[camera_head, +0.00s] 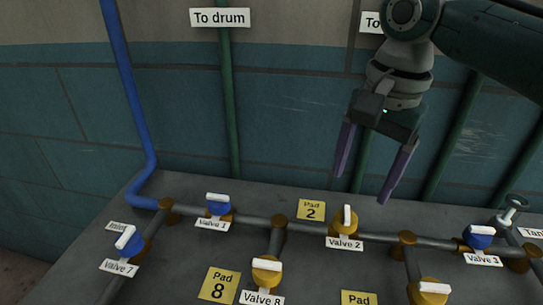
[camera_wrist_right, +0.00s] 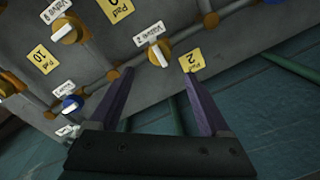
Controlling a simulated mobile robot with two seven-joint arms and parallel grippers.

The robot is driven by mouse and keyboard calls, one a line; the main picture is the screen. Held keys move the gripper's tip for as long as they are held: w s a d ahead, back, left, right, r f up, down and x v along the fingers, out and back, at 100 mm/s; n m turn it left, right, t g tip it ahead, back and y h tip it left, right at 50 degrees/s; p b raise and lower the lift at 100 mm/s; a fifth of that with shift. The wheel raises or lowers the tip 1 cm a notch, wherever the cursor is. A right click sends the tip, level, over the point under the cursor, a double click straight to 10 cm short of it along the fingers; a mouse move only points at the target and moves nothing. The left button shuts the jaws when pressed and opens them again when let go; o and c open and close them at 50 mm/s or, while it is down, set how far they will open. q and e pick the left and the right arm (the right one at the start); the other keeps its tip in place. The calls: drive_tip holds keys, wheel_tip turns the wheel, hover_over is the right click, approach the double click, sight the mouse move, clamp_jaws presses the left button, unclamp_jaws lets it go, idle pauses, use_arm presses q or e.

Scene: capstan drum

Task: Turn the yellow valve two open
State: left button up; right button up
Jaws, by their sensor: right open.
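Valve 2 is a yellow valve (camera_head: 343,229) with a white handle (camera_head: 347,215) on a grey pipe, above its "Valve 2" label. The handle points up in the head view, across the pipe's run. Valve 2 also shows in the right wrist view (camera_wrist_right: 158,54), ahead of my fingers. My right gripper (camera_head: 375,172) is open and empty, with purple fingers apart. It hangs above valve 2, in front of the wall, not touching the valve. In the wrist view its fingers (camera_wrist_right: 161,82) frame an empty gap. My left gripper is not in view.
Blue valve 1 (camera_head: 218,207) lies left and blue valve 3 (camera_head: 479,237) right on the same pipe. Yellow valve 8 (camera_head: 266,271) and another yellow valve (camera_head: 429,292) are nearer. Blue valve 7 (camera_head: 129,242) is far left. Green pipes (camera_head: 228,100) run up the wall.

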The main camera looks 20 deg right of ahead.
sight(349, 213)
wheel_tip(349, 213, down, 7)
drive_tip(key=shift+a+r+b, duration=0.1)
drive_tip(key=shift+r+b, duration=0.05)
drive_tip(key=shift+b, duration=0.65)
drive_tip(key=shift+w+f, duration=0.15)
drive_tip(key=shift+f, duration=0.55)
drive_tip(key=shift+c, duration=0.4)
drive_tip(key=shift+c, duration=0.7)
clamp_jaws()
